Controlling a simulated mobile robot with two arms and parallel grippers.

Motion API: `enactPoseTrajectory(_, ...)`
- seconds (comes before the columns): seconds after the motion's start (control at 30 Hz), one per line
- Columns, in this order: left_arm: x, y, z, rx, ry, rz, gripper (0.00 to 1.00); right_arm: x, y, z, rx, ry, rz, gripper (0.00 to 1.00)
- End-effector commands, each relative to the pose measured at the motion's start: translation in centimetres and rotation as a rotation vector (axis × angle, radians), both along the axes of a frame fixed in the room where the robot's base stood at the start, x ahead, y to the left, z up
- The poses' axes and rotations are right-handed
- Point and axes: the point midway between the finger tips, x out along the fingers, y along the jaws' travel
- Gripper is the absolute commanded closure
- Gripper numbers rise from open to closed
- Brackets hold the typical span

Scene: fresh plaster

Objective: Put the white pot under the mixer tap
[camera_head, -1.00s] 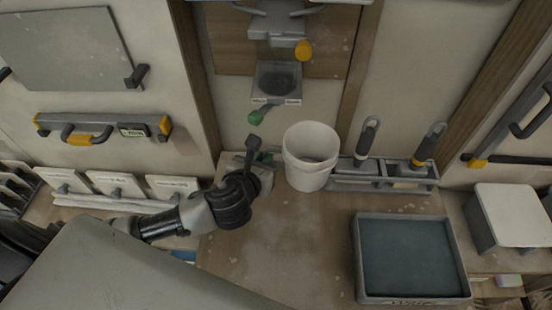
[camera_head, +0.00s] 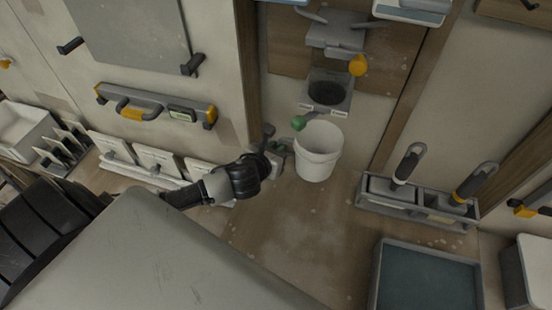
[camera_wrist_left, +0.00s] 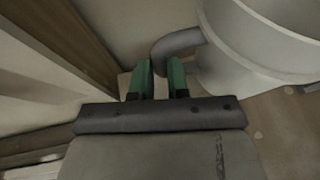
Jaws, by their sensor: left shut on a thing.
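The white pot (camera_head: 318,152) stands upright on the wooden counter at the back wall, open top facing up. In the left wrist view the white pot (camera_wrist_left: 265,45) fills the upper right. Its grey curved handle (camera_wrist_left: 178,42) runs between the green fingers of my left gripper (camera_wrist_left: 160,75), which is shut on it. In the head view my left gripper (camera_head: 279,148) is left of the pot. The mixer tap seems to be the grey wall unit (camera_head: 335,35) with an orange knob (camera_head: 358,65), above a grey cup-like holder (camera_head: 328,92). My right gripper is not in view.
A grey rack (camera_head: 415,205) with two handled tools stands right of the pot. A grey tray (camera_head: 428,275) lies at front right. White panels (camera_head: 160,160) line the left. The counter between is clear.

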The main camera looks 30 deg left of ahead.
Motion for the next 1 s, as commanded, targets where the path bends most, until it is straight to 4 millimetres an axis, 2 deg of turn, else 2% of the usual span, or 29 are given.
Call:
enactPoseTrajectory(0.33, 0.0, 0.3, -4.0, -0.002, 0.002, 0.001, 1.00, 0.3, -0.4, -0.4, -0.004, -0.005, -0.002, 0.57)
enactPoseTrajectory(0.73, 0.0, 0.2, -4.5, 0.001, 0.000, -0.001, 1.00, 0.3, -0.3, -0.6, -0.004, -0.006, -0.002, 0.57)
enactPoseTrajectory(0.77, 0.0, 0.2, -4.5, 0.001, 0.000, -0.001, 0.83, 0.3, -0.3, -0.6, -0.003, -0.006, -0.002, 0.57)
enactPoseTrajectory(0.8, 0.0, 0.2, -4.5, 0.001, 0.000, -0.001, 0.77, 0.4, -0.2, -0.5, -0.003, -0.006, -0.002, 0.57)
enactPoseTrajectory(0.9, 0.0, 0.2, -4.5, 0.001, 0.000, -0.001, 0.61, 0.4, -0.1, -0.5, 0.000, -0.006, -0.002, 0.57)
enactPoseTrajectory(1.0, 0.0, 0.2, -4.5, 0.001, 0.000, -0.001, 0.59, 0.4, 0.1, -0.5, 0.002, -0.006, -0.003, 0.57)
